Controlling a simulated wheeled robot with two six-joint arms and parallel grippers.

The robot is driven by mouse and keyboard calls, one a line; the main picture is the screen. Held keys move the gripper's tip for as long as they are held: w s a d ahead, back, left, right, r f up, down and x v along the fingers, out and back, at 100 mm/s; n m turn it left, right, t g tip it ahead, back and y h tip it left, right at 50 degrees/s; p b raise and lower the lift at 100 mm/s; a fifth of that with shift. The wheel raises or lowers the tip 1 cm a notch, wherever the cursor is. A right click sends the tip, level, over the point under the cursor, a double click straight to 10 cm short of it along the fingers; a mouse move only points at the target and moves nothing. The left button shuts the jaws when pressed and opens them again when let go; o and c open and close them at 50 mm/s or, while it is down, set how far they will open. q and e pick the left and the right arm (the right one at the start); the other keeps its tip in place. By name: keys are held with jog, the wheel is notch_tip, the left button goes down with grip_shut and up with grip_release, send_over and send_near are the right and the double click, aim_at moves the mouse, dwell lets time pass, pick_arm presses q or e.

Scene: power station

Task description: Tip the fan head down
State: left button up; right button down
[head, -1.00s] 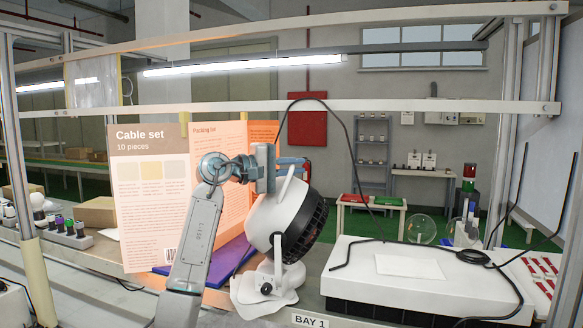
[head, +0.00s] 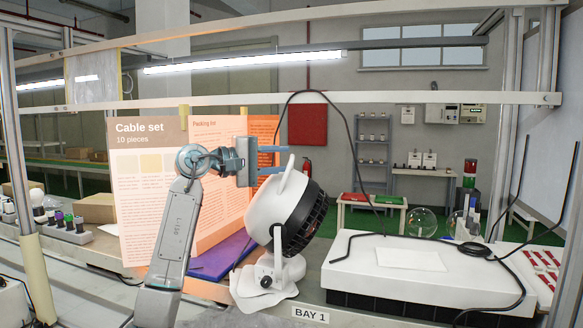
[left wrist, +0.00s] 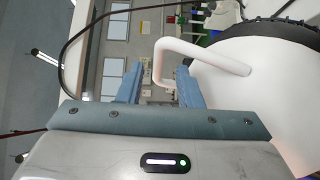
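The white fan (head: 268,217) with a black grille (head: 305,222) stands on the bench on a white base (head: 268,290). Its head faces right and a little downward. A white loop handle (head: 287,174) sticks up from the head; it shows large in the left wrist view (left wrist: 200,54). My left gripper (head: 289,159) is at the top of the handle, coming from the left. Its two blue fingers (left wrist: 160,75) are apart, with the handle's end near the tips and the gap; I cannot tell whether they touch. My right gripper is not in view.
An orange "Cable set" board (head: 150,200) stands behind my left arm. A purple folder (head: 222,258) lies left of the fan. A white box-like unit (head: 420,275) with a black cable is on the right. A beam (head: 400,100) crosses above the bench.

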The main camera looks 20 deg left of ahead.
pick_arm(q)
jog(key=b+v, duration=0.2)
jog(key=v, duration=0.4)
jog(key=shift+s, duration=0.25)
jog(key=shift+a, duration=0.15)
